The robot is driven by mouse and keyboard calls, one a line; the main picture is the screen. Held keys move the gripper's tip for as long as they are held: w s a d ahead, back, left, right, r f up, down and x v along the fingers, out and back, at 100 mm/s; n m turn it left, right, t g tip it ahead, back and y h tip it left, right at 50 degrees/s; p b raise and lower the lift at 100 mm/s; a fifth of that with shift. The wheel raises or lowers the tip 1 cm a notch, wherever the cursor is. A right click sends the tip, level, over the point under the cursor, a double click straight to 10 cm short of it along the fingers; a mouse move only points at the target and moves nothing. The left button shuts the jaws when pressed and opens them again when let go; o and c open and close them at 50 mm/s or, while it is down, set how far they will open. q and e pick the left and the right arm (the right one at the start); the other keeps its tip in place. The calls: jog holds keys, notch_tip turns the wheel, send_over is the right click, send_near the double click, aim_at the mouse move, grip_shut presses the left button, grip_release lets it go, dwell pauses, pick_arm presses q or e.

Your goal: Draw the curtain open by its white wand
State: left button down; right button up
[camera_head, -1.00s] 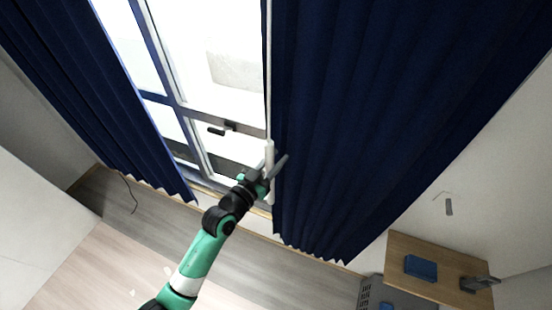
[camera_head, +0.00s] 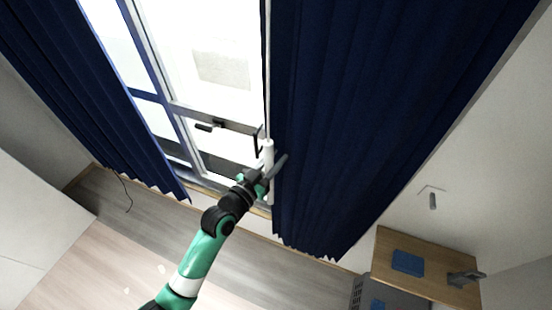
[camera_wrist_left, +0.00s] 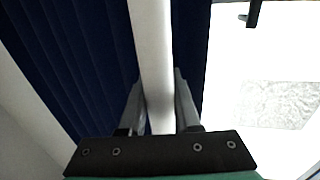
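The white wand (camera_head: 269,150) hangs upright along the left edge of the right-hand navy curtain (camera_head: 350,120). In the left wrist view the wand (camera_wrist_left: 153,50) runs down between the two fingers, and the same navy curtain (camera_wrist_left: 75,60) shows behind. My left gripper (camera_head: 270,168) is at the thick lower part of the wand, one finger on each side. In the left wrist view the left gripper (camera_wrist_left: 160,95) looks shut on the wand, with both fingers against it. My right gripper is not in view.
A second navy curtain (camera_head: 90,100) hangs on the left. The bright window (camera_head: 205,60) with a dark handle (camera_head: 207,126) lies between the curtains. A wooden desk (camera_head: 428,283) with a blue item (camera_head: 407,262) stands at lower right.

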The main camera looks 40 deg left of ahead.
pick_arm(q)
jog(key=c, duration=0.6)
grip_release()
jog(key=shift+s, duration=0.2)
jog(key=s+d+b, duration=0.1)
jog(key=s, duration=1)
jog(key=shift+d, duration=0.25)
jog(key=shift+s, duration=0.1)
